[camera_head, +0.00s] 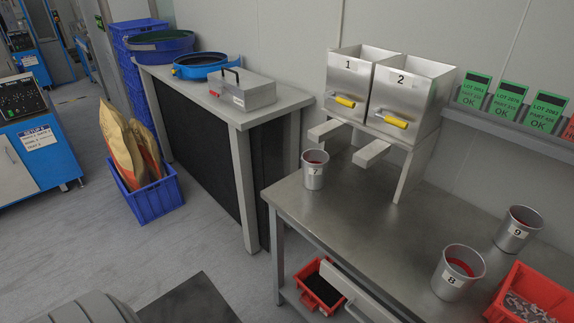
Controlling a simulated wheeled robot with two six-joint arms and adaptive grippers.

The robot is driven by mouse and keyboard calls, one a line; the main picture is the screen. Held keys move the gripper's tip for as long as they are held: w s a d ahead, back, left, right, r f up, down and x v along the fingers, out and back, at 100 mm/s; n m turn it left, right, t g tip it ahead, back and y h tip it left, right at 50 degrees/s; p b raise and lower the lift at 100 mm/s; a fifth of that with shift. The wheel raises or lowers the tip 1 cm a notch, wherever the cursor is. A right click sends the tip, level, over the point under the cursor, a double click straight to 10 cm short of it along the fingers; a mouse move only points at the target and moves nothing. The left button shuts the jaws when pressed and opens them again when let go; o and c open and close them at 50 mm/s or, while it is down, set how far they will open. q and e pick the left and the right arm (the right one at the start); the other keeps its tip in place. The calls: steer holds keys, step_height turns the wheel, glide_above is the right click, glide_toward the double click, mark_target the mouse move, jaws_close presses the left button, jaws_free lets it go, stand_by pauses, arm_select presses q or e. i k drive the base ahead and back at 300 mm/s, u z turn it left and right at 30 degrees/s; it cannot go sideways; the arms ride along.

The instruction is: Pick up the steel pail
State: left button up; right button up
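Three small steel pails with numbered labels and something red inside stand upright on the metal table (345,215). Pail 7 (315,174) is near the table's left end, by the legs of the hopper stand. Pail 8 (452,278) is near the front edge at the right. Pail 9 (515,233) is farther back at the right. The frame does not show which one is the task's pail. Neither of my grippers is in view.
Steel hoppers 1 (356,77) and 2 (409,92) with yellow handles stand over the table's back. A red bin (530,293) holds small parts at the right. Another red bin (318,289) is below. The table's middle is clear. A blue crate (150,200) stands on the floor.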

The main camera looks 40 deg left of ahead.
mark_target(315, 170)
steer(key=u, duration=0.35)
steer(key=k, duration=0.85)
steer(key=z, duration=0.25)
steer(key=i, duration=1.6)
steer(key=u, duration=0.75)
